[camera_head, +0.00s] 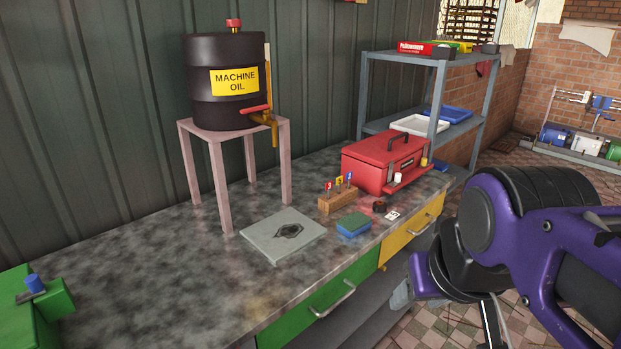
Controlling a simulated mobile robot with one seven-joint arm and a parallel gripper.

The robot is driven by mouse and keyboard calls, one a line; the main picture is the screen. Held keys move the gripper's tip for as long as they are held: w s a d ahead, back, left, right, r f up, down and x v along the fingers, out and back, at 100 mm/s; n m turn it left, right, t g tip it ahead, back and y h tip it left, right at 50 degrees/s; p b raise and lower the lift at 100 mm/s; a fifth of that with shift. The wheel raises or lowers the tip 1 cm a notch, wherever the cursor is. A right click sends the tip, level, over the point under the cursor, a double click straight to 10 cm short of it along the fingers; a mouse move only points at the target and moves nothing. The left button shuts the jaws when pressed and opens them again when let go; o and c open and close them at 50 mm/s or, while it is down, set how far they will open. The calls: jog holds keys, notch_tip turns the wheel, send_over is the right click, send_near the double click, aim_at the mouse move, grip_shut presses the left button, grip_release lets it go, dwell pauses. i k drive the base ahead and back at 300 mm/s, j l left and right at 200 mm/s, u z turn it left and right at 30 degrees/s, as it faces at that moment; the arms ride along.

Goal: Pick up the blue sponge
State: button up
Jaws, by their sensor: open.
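The blue sponge (353,227) lies flat on the dark mottled workbench, near its front edge. It is a small block with a green top and blue sides. My purple and black arm reaches in from the right. My gripper (495,325) shows only in part at the bottom edge, as slender pieces below the wrist. It is open, well to the right of the sponge and in front of the bench. Its tips are cut off by the frame, and I see nothing held.
A grey slab (262,231) lies left of the sponge. A wooden block with small flags (337,202) and a red toolbox (386,165) stand behind it. A black oil drum (226,85) stands on a pink stand.

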aim_at(352, 225)
jog(key=i+l+u, duration=0.15)
jog(key=l+u, duration=0.2)
jog(key=i+l+u, duration=0.1)
jog(key=l+u, duration=0.3)
jog(key=l, duration=0.3)
jog(key=i+l+u, duration=0.15)
jog(key=l, duration=0.3)
